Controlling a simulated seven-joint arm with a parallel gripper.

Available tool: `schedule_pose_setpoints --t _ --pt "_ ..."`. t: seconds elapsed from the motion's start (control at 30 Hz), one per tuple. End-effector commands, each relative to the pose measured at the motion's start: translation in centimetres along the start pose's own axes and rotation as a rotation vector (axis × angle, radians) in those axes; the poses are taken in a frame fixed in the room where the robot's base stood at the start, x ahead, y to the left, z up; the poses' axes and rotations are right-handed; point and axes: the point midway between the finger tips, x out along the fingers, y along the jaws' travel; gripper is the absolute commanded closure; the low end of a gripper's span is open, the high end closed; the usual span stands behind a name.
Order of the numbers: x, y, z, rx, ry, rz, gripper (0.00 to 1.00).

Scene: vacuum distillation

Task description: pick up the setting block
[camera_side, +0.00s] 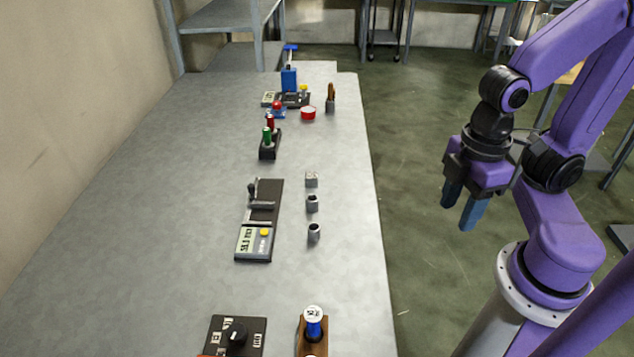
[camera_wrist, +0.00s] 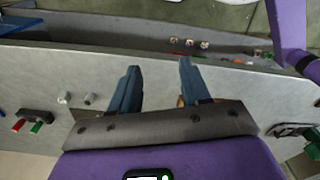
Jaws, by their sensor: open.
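A small pale grey block (camera_side: 311,179) with dark marks on top sits on the bench, right of the middle; it looks like the setting block. Two small grey cylinders (camera_side: 313,232) stand in line on its near side. My gripper (camera_side: 460,208) hangs to the right of the bench edge, over the floor, well apart from the block. Its two blue fingers are spread and empty. In the wrist view the open fingers (camera_wrist: 160,68) point over the grey bench. Two small grey pieces (camera_wrist: 89,99) show left of them; I cannot tell if either is the block.
A dark gauge with a display (camera_side: 257,240) lies left of the cylinders. A holder with red and green handles (camera_side: 269,147) stands farther back, with a red tin (camera_side: 308,113) beyond. A wooden stand with a blue piece (camera_side: 313,325) is at the near edge. The bench's left side is clear.

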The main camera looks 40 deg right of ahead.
Motion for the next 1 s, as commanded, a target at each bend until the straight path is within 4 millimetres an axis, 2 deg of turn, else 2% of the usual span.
schedule_pose_setpoints --t 0.47,0.53,0.83,1.0 --pt "0.0 0.0 0.0 0.001 0.000 0.000 0.53" --pt "0.0 0.0 0.0 0.001 0.000 0.000 0.38" --pt "0.0 0.1 -0.1 0.003 0.000 0.000 0.38" --pt "-0.5 1.3 -2.1 0.025 -0.002 0.002 0.38"
